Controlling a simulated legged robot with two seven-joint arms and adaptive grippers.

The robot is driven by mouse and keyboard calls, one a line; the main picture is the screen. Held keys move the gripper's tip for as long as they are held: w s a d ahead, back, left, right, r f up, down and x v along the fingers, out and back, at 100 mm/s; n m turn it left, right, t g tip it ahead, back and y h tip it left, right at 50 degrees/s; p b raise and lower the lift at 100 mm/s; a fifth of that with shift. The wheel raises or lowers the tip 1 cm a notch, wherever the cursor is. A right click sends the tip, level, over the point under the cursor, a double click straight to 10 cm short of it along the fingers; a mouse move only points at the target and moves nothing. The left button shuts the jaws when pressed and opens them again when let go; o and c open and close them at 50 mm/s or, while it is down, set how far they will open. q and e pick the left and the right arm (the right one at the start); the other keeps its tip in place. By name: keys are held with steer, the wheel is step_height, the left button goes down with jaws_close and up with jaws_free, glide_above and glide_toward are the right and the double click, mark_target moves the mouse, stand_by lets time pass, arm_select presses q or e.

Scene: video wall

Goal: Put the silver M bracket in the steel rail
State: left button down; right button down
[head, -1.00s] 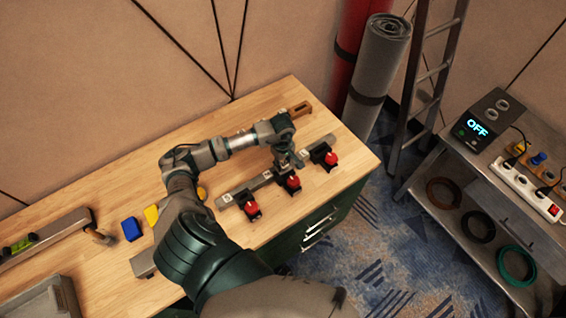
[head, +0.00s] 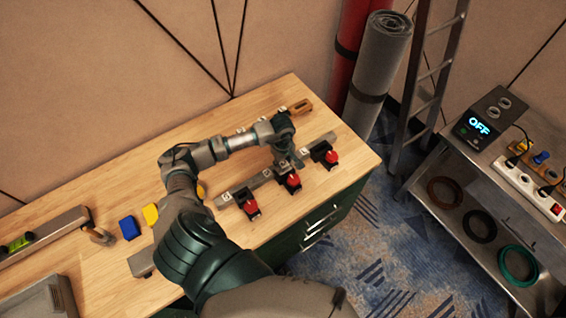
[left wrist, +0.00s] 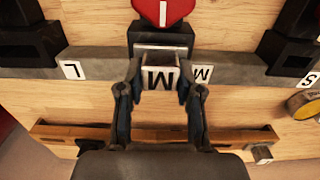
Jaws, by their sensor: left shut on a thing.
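My left gripper (head: 291,163) is over the middle of the steel rail (head: 262,180) on the workbench. In the left wrist view my left gripper (left wrist: 160,92) is shut on the silver M bracket (left wrist: 158,77), a small block with a black M on its face. The bracket is at the rail (left wrist: 105,58), in front of the middle black clamp with a red top and beside the rail's M label (left wrist: 202,74). I cannot tell whether it is fully seated. My fingers hide its sides. My right gripper is not in view.
Black clamps with red tops (head: 249,205) stand along the rail. A wooden bar (left wrist: 75,133) lies behind my gripper, with a small silver block (left wrist: 262,153) at its right end. A blue block (head: 129,228) and a yellow one (head: 151,214) lie left of my arm.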

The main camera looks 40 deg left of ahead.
arm_select(q)
steer(key=shift+f, duration=0.25)
steer(key=shift+c, duration=1.1)
jaws_free()
steer(key=shift+r+p, duration=1.65)
steer(key=shift+r, duration=1.9)
steer(key=shift+f, duration=0.1)
